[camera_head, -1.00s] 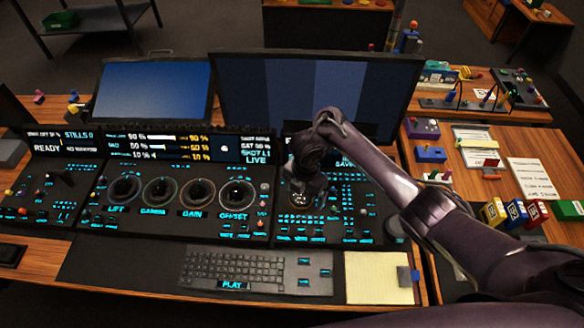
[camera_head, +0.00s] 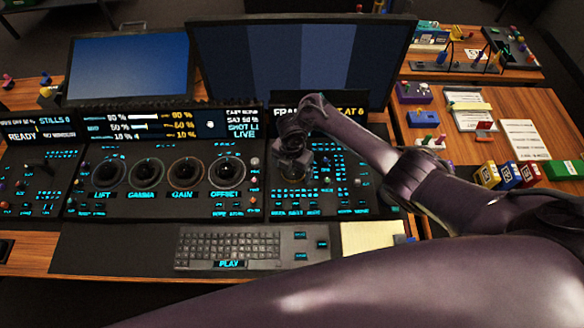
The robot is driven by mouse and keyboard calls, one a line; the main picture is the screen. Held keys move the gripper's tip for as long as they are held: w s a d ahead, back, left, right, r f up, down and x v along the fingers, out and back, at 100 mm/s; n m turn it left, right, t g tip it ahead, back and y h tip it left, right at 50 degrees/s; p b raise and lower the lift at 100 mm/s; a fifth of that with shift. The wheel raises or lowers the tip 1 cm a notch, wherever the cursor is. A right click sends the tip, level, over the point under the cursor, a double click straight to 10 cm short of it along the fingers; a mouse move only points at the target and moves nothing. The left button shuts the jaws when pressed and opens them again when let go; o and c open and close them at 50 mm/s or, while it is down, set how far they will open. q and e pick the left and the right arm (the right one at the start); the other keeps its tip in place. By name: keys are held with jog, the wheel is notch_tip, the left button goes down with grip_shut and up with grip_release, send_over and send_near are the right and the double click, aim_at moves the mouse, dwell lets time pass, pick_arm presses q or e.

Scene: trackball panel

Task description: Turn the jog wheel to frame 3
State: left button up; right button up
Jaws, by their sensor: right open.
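My right arm reaches in from the right, and my right gripper (camera_head: 294,165) points down over the right-hand section of the control panel (camera_head: 350,160). It stands at the round jog wheel (camera_head: 293,181), of which only a little shows under the gripper. I cannot tell whether the fingers touch the wheel. The gripper is open. A small display (camera_head: 345,108) behind the wheel shows text that starts with "FRA" and ends with "AT 6"; my arm hides its middle. My left gripper is not in view.
Trackball rings (camera_head: 168,172) labelled LIFT, GAMMA, GAIN and OFFSET lie left of the wheel. A keyboard (camera_head: 228,247) and yellow notepad (camera_head: 370,237) lie in front. A large monitor (camera_head: 300,60) stands behind. Small coloured boxes (camera_head: 507,175) sit on the right-hand table.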

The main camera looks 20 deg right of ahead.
jog(key=c, duration=1)
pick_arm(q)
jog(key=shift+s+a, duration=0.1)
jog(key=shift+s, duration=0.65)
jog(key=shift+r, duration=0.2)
pick_arm(e)
jog(key=shift+r+m, duration=0.1)
jog(key=shift+m, duration=0.2)
jog(key=shift+r+m+p, duration=0.1)
jog(key=shift+m+p, duration=0.65)
jog(key=shift+m, duration=0.25)
jog(key=m+p, duration=0.1)
jog(key=m, duration=0.1)
jog(key=shift+w+a+m, duration=0.1)
jog(key=shift+w+m, duration=0.05)
jog(key=shift+m, duration=0.15)
jog(key=m+p, duration=0.1)
jog(key=m, duration=0.2)
jog(key=shift+w, duration=0.1)
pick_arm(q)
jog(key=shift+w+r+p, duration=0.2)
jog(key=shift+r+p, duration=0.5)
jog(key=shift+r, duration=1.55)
pick_arm(e)
jog(key=shift+w+m, duration=0.1)
jog(key=shift+m, duration=1.6)
